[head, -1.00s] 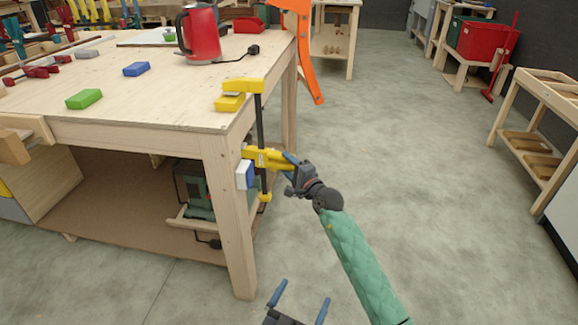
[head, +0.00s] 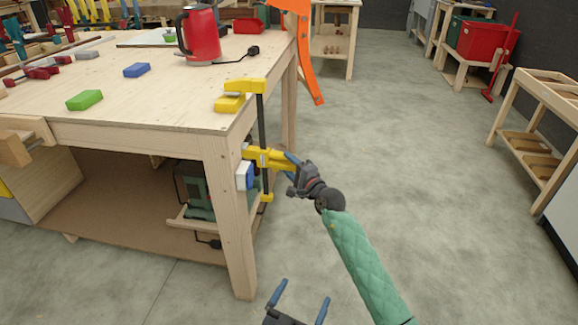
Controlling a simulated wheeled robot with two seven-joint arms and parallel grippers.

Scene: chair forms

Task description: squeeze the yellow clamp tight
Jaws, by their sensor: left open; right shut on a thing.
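The yellow clamp (head: 262,118) hangs upright at the right front corner of the workbench. Its upper jaw lies over a yellow block (head: 229,103) on the bench top. Its lower yellow body (head: 263,156) sits beside the bench leg, below the top, with a blue-and-white piece (head: 245,175) close to it. My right gripper (head: 289,168) is shut on the clamp's lower yellow part; its fingers partly hide the grip. My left gripper (head: 299,302) is open and empty, low over the floor in front of the bench.
The wooden workbench (head: 130,108) carries a red kettle (head: 201,36), a green block (head: 84,100) and a blue block (head: 137,70). An orange part (head: 308,60) stands by its far right corner. The floor (head: 420,150) to the right is clear.

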